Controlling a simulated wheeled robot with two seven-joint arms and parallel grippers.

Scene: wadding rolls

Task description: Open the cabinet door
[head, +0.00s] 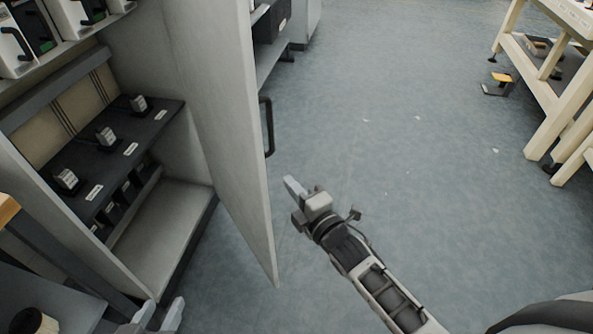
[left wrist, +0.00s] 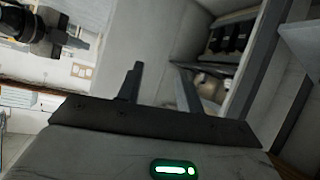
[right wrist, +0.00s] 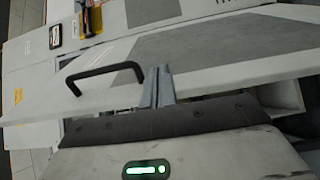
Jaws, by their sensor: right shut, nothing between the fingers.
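The cabinet door (head: 222,130) is a tall pale panel standing swung open from the cabinet (head: 185,240). Its black bar handle (head: 267,128) is on the outer face, near the free edge. My right gripper (head: 291,186) is shut and empty, on the outer side of the door, nearer the camera than the handle. In the right wrist view the handle (right wrist: 104,72) lies left of the shut fingers (right wrist: 158,84), apart from them. My left gripper (head: 162,314) is at the bottom edge of the head view, before the cabinet opening; its fingers (left wrist: 160,88) are apart with nothing between them.
The cabinet holds a dark shelf (head: 120,150) with several small labelled items and a bare lower shelf. A wooden-legged table (head: 555,90) stands at the far right. A dark and yellow object (head: 499,85) lies on the floor nearby. The floor (head: 400,150) right of the door is mostly clear.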

